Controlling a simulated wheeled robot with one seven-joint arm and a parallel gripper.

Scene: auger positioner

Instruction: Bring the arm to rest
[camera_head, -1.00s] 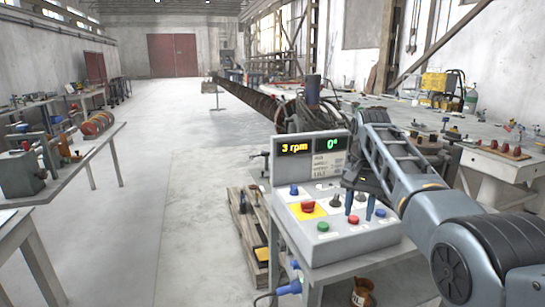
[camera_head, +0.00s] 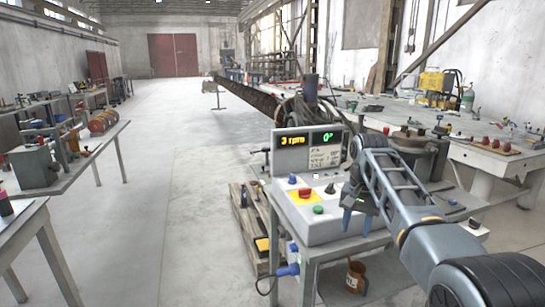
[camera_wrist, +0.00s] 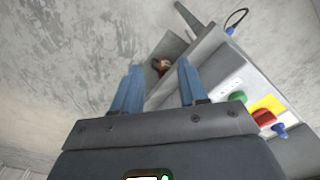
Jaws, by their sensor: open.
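My gripper (camera_head: 357,222) is at the right front corner of the control box, with its two blue fingers apart and pointing down. In the wrist view the gripper (camera_wrist: 158,88) is open and nothing is between its fingers. The control box (camera_head: 330,228) stands on a grey stand and shows "3 rpm" and "0°" on its display (camera_head: 306,142). It carries a red button (camera_head: 305,193) on a yellow plate, a green button (camera_head: 318,210), a blue knob (camera_head: 292,179) and a black lever (camera_head: 330,188). My arm hides part of the box's right side.
A mug (camera_head: 356,276) sits on the stand's lower shelf. A wooden pallet (camera_head: 245,225) is left of the stand. A long workbench (camera_head: 480,158) with tools runs along the right. A long auger (camera_head: 255,100) extends behind the box. The floor to the left is open.

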